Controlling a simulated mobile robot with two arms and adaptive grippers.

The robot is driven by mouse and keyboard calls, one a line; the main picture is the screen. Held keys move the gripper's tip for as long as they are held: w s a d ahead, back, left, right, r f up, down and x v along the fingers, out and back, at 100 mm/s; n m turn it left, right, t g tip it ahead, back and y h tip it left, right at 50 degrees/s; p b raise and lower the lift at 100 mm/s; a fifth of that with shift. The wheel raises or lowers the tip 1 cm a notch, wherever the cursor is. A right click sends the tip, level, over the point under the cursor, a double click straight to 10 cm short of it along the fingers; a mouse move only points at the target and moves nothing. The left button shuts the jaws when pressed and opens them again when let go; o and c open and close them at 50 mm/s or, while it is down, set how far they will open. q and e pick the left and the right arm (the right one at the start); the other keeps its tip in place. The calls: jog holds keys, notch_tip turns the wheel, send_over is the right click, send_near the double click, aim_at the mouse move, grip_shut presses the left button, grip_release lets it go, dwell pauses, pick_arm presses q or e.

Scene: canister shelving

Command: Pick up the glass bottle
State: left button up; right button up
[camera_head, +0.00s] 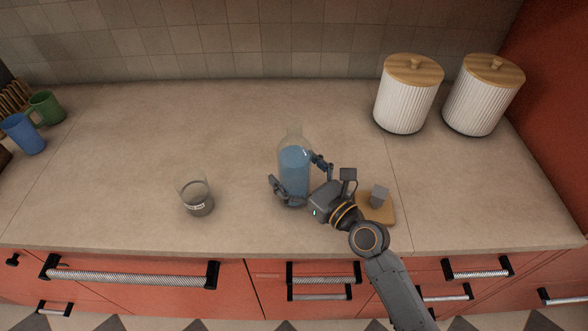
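The glass bottle (294,163) stands upright on the counter near the middle of the head view. It is clear, with blue contents and a narrow clear neck. My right gripper (297,176) reaches it from the lower right. One finger is at the bottle's lower left front and the other is at its right side, so the bottle is between them. I cannot tell whether both fingers touch the glass. My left gripper is not in view.
A drinking glass (195,196) stands left of the bottle. A small wooden board (377,210) with a grey block (379,194) lies right of my gripper. Two white canisters (405,100) (480,101) stand back right. Blue (22,134) and green (46,108) mugs are far left.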

jog(key=shift+s+d, duration=0.1)
jog(key=shift+c, duration=0.3)
jog(key=c, duration=1.8)
jog(key=shift+r, duration=0.2)
jog(key=shift+c, duration=0.4)
